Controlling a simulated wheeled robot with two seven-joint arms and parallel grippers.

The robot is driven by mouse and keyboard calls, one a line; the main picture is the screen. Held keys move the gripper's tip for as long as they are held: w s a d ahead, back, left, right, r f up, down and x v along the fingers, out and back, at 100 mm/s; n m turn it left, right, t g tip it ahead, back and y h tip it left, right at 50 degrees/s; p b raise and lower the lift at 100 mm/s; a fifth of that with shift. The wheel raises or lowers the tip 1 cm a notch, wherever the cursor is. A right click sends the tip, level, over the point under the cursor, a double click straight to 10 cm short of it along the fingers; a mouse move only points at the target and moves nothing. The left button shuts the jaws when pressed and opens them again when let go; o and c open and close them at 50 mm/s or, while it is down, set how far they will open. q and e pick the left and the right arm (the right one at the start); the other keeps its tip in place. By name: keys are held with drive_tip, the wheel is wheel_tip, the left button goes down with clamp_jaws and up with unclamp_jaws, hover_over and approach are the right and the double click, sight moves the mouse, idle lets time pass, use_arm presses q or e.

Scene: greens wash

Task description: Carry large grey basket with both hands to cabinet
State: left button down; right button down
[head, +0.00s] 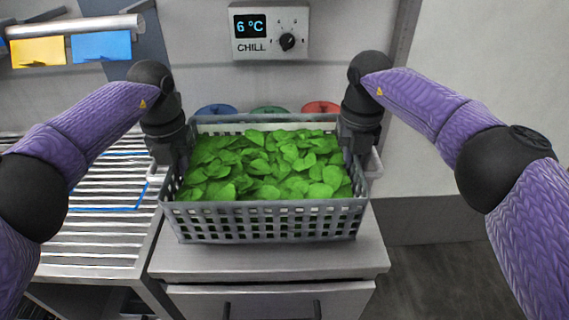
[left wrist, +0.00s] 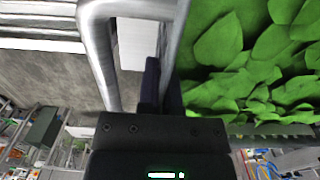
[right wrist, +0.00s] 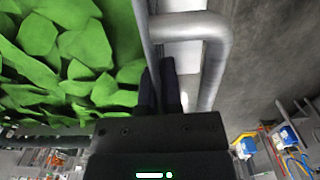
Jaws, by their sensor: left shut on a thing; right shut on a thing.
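The large grey basket (head: 265,220) is full of green leaves (head: 262,168). It is over the grey cabinet (head: 270,262) in the head view; I cannot tell whether its base touches the top. My left gripper (head: 172,168) is shut on the basket's left side, at a grey handle bar that shows in the left wrist view (left wrist: 103,60). My right gripper (head: 352,155) is shut on the right side, at the matching bar in the right wrist view (right wrist: 215,55). The fingertips are partly hidden. The basket looks about level.
A slatted metal rack (head: 95,225) stands left of the cabinet. Blue (head: 215,109), green (head: 268,110) and red (head: 321,107) round things sit behind the basket. A chill control box (head: 270,32) is on the wall. Open floor (head: 440,265) lies to the right.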

sight(191, 197)
use_arm(q)
drive_tip(key=shift+w+d+r, duration=0.15)
drive_tip(key=shift+w+r, duration=0.05)
use_arm(e)
drive_tip(key=shift+w+d+r, duration=0.1)
drive_tip(key=shift+w+r, duration=0.1)
use_arm(q)
drive_tip(key=shift+s, duration=0.1)
use_arm(e)
drive_tip(key=shift+s, duration=0.1)
